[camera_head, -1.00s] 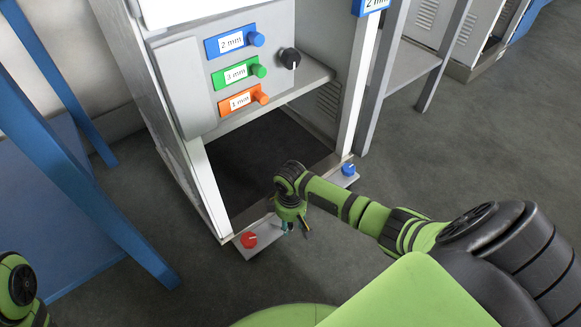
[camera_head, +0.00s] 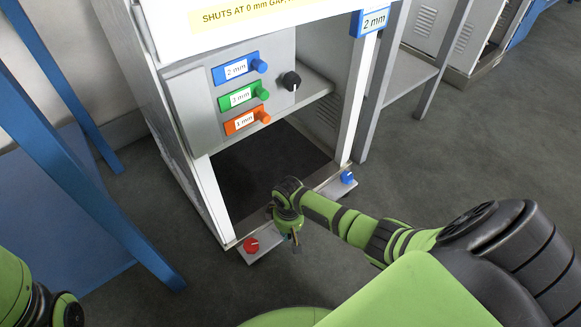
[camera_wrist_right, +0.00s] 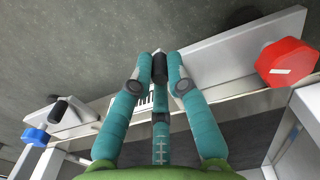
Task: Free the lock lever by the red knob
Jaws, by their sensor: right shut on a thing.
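The red knob (camera_head: 251,245) sits at the left end of a light plate along the machine's front foot; it is large at the right of the wrist view (camera_wrist_right: 286,62). A dark stub (camera_wrist_right: 241,15) beside it at the wrist view's upper edge looks like a lever, partly cut off. My right gripper (camera_head: 293,240) points down at the plate, between the red and blue knobs. Its teal fingers (camera_wrist_right: 160,72) are shut on a dark upright piece (camera_wrist_right: 160,66); I cannot tell surely whether this is the lock lever. My left arm shows at the lower left, its gripper out of view.
A blue knob (camera_head: 347,177) sits at the plate's right end, with another dark stub (camera_wrist_right: 62,108) near it. Above are the labelled button panel and a black dial (camera_head: 291,80). A blue frame (camera_head: 95,190) stands left.

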